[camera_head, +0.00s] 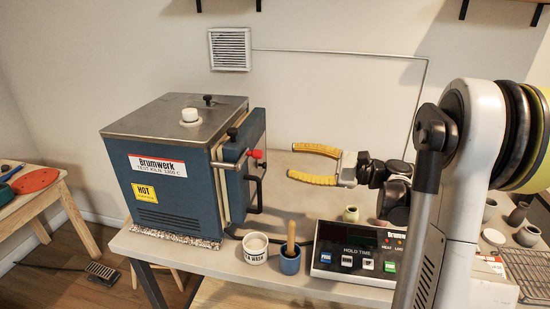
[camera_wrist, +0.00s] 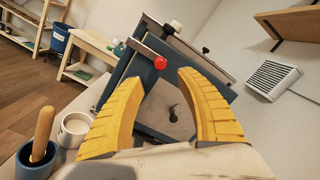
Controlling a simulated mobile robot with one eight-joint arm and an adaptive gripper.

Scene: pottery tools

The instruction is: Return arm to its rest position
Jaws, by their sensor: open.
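My gripper (camera_head: 314,164) has two yellow ribbed fingers. In the head view it is held above the grey table, right of the blue kiln (camera_head: 170,165), with the fingers pointing left toward the kiln's door side. The fingers are spread apart with nothing between them. In the wrist view my gripper (camera_wrist: 157,100) is open, and the kiln (camera_wrist: 150,115) with its red knob (camera_wrist: 160,62) lies beyond the fingers. A gap shows between the fingertips and the kiln in the head view. My arm reaches in from the right.
A white cup (camera_head: 255,248), a blue cup (camera_head: 290,262) with a wooden handle in it, and a control box (camera_head: 355,252) stand along the table's front. Small pots (camera_head: 528,236) stand at the right. A foot pedal (camera_head: 102,271) lies on the floor. A wall vent (camera_head: 229,49) is behind.

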